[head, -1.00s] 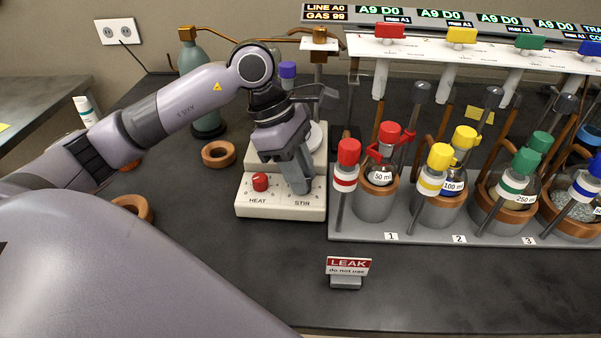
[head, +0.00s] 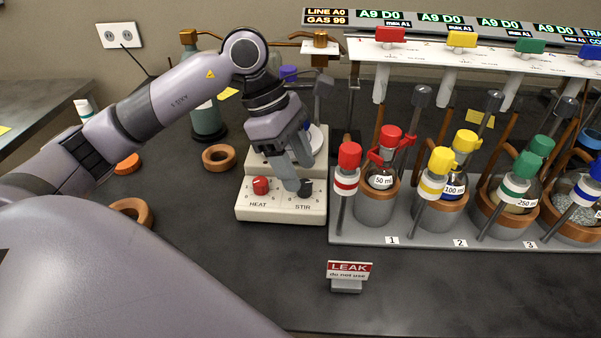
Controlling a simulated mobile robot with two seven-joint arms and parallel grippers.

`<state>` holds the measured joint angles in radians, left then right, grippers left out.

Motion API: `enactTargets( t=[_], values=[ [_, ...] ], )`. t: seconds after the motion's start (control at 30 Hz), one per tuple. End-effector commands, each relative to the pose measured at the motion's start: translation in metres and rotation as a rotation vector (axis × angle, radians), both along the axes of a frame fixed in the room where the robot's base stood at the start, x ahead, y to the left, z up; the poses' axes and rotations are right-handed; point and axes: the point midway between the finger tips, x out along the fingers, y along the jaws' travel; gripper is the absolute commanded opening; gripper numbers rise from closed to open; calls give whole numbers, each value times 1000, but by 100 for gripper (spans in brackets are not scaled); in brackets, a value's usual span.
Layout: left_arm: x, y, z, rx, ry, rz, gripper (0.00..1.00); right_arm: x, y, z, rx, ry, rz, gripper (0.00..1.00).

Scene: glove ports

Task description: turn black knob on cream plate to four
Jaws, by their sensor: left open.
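The cream plate (head: 281,212) is the front face of a hotplate with the labels HEAT and STIR. The black knob (head: 306,187) sits above STIR on the right. Its right part shows; the rest is behind my finger, and I cannot read its setting. A red knob (head: 261,185) sits above HEAT. My left gripper (head: 293,181) points down at the black knob, with its fingertips at the knob's left side. It is open, though the fingers overlap in this view. I cannot tell whether they touch the knob. My right gripper is not in view.
A rack (head: 388,240) with capped bottles stands close on the right. A red LEAK sign (head: 348,270) stands in front. Copper-coloured rings (head: 219,157) lie left of the hotplate. A green bottle (head: 207,119) stands behind. The front counter is mostly clear.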

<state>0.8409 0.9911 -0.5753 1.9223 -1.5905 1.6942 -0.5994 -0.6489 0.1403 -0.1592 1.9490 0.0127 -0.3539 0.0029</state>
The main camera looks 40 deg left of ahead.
Motion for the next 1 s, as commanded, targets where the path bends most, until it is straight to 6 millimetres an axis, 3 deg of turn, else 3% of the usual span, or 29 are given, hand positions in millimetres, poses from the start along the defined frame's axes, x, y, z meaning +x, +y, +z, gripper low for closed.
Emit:
enactTargets(
  t=[0.2,0.33,1.0],
  values=[
    [-2,13,33,0,-3,2,54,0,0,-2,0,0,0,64],
    [-3,17,42,0,-1,2,54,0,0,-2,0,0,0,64],
    [-4,18,44,0,0,0,54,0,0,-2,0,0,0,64]
  ],
)
